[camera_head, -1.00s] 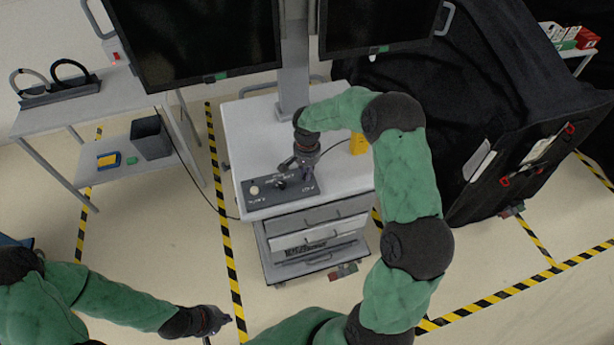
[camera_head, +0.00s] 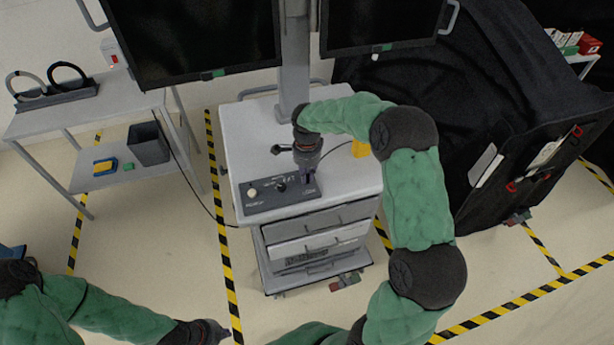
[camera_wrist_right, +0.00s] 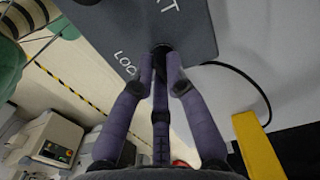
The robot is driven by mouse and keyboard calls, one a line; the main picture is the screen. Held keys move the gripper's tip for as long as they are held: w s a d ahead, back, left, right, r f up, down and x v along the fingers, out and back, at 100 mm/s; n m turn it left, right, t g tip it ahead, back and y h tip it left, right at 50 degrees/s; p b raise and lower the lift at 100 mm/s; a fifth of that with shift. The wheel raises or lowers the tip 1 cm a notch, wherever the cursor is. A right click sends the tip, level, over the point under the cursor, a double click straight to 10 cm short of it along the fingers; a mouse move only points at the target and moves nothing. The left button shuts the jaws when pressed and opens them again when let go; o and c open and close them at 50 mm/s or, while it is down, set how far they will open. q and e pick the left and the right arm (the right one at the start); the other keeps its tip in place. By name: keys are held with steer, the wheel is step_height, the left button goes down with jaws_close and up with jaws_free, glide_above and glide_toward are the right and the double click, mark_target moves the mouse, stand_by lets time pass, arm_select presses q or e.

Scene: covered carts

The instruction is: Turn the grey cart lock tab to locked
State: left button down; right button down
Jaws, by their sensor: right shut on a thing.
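The grey cart (camera_head: 238,140) stands in the middle of the head view. A dark grey control panel (camera_head: 262,204) lies on its top, with a white button and a dark knob. My right gripper (camera_head: 314,187) is over the panel's right end. In the right wrist view the right gripper (camera_wrist_right: 165,70) is shut on the small dark lock tab (camera_wrist_right: 160,49) at the panel's edge. The fingers hide most of the tab, so its angle is unclear. Lettering beginning "LOC" is printed beside it. My left gripper (camera_head: 213,331) is low at the left, away from the cart, its jaws unclear.
A yellow block (camera_head: 360,148) and a dark cable lie on the cart top, right of my right gripper. Monitors (camera_head: 195,40) hang above the cart. A black-covered cart (camera_head: 455,115) stands close at the right. A side table (camera_head: 85,118) stands at the left.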

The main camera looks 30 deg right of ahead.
steer(key=shift+m, duration=0.6)
steer(key=c, duration=1.2)
jaws_free()
steer(key=shift+c, duration=0.2)
step_height(320, 180, up, 12)
